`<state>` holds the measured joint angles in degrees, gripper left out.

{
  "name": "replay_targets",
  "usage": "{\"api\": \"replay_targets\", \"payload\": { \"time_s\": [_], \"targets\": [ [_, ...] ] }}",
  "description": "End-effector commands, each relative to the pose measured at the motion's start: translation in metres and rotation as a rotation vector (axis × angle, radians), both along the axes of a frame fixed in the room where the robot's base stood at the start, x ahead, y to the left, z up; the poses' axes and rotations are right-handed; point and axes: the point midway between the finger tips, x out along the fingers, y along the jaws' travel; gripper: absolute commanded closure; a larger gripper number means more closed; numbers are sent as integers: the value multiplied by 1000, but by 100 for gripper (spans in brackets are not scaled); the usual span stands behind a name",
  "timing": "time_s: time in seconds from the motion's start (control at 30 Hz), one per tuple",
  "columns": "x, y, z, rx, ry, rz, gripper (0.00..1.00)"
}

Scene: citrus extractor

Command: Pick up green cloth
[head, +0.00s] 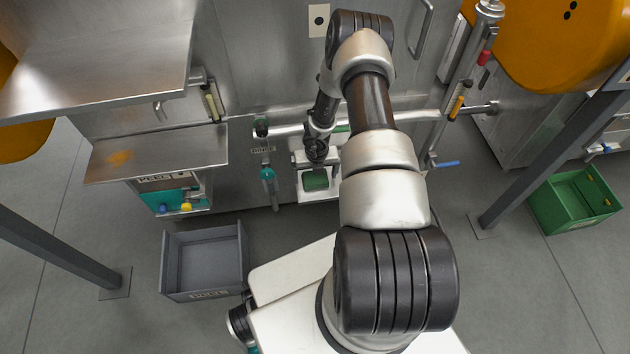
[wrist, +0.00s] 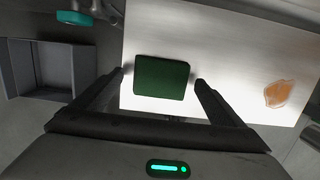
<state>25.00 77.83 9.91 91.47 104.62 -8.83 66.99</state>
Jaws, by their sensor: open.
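The green cloth (head: 315,180) is a small dark green folded square on a white surface (head: 325,194) below my gripper (head: 316,158) in the head view. In the wrist view the cloth (wrist: 162,77) lies flat on the pale surface (wrist: 225,50). The fingers of my gripper (wrist: 161,80) are open, one on either side of the cloth. The left fingertip looks very close to the cloth's edge and the right one has a small gap. I cannot tell how high the fingertips are above the surface.
An orange patch (wrist: 278,94) is on the pale surface at right. A grey bin (head: 205,262) stands on the floor at left, and a green crate (head: 575,200) at right. A teal-handled tool (head: 268,175) hangs left of the cloth. A metal rail (head: 405,117) runs behind.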

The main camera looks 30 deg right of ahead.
Motion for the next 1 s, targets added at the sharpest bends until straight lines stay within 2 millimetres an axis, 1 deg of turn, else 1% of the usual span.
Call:
{"api": "replay_targets", "payload": {
  "time_s": [0.03,0.1,0.3,0.57,0.83,1.0],
  "targets": [
    [1,0,-5,0,0,0,8],
    [1,0,-7,0,-1,0,8],
    [1,0,-7,0,-1,0,8],
    [1,0,-6,0,-1,0,52],
    [1,0,-5,0,-1,0,52],
    [-2,1,4,-1,-1,3,52]
  ]
}}
